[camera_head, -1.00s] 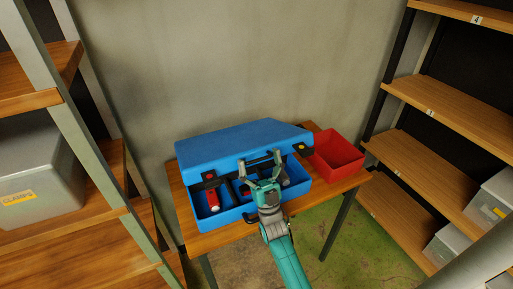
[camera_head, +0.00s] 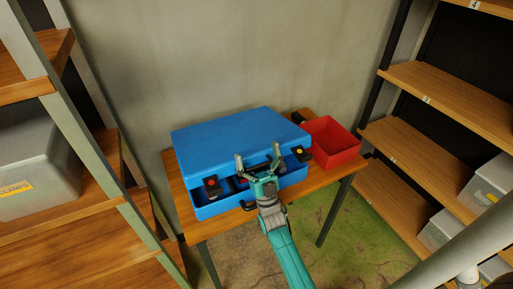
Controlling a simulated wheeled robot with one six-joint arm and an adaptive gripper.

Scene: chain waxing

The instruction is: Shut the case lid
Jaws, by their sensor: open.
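The blue case (camera_head: 216,209) stands on the wooden table. Its blue lid (camera_head: 235,137) is tilted down low over the body, with a narrow dark gap at the front. Black latches with a red and an orange spot hang at the lid's front, the left latch (camera_head: 212,188) and the right latch (camera_head: 301,154). My gripper (camera_head: 258,157) is open at the middle of the lid's front edge, near the dark handle bar; I cannot tell whether it touches. The case contents are mostly hidden under the lid.
A red open bin (camera_head: 333,143) stands right of the case on the table (camera_head: 200,231). A shelf with a grey box (camera_head: 35,165) is at left. Shelves with grey boxes (camera_head: 486,182) are at right. Green-stained floor lies in front.

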